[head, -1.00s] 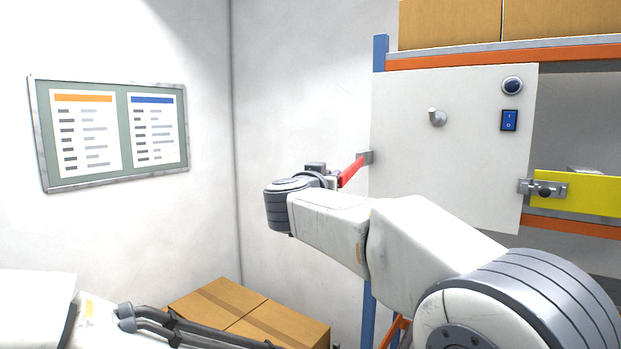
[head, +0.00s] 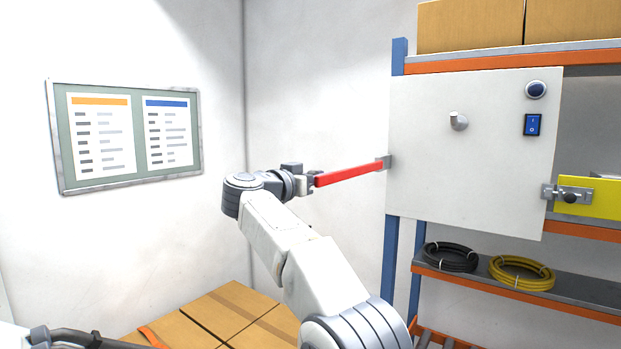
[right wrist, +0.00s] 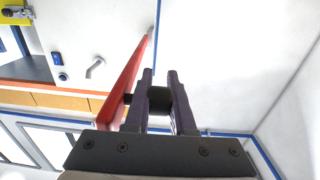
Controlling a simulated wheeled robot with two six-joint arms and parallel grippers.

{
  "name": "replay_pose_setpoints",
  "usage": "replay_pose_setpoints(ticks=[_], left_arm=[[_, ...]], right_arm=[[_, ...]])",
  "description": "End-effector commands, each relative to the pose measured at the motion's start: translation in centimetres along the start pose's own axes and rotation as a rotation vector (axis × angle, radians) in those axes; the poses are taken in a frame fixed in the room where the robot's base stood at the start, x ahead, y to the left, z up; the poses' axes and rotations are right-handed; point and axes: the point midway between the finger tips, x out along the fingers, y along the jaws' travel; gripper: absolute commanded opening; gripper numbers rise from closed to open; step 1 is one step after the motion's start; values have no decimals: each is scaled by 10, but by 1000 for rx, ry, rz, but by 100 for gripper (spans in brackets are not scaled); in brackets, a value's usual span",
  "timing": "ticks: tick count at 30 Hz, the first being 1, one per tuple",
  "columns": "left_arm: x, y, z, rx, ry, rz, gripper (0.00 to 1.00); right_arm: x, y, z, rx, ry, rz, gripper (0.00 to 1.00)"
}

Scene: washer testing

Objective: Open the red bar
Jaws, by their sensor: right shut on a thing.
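The red bar (head: 350,175) is joined to a small grey bracket (head: 384,162) at the left edge of the white panel (head: 480,165). It points out to the left of the panel, away from its face. My right gripper (head: 308,181) is at the bar's free end. In the right wrist view the bar (right wrist: 124,84) runs just left of the fingers. The right gripper (right wrist: 160,86) is shut on a dark handle (right wrist: 160,99) at the side of the bar. My left gripper is out of view.
The panel carries a grey hook (head: 458,122), a round button (head: 536,90) and a blue switch (head: 533,125). A yellow bar (head: 588,196) with a latch is at right. Coiled hoses (head: 521,273) lie on a lower shelf. Cardboard boxes (head: 225,312) stand below my arm.

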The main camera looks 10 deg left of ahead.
Motion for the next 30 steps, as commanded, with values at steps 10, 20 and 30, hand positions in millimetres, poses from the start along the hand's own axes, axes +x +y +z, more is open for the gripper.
replay_pose_setpoints(ticks=[10, 20, 30], left_arm=[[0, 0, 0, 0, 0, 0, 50], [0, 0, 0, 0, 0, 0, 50], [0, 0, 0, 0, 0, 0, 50]], right_arm=[[3, 5, -4, 7, 2, 20, 0], [3, 4, -2, 7, 0, 19, 35], [1, 4, 0, 5, -3, 21, 35]])
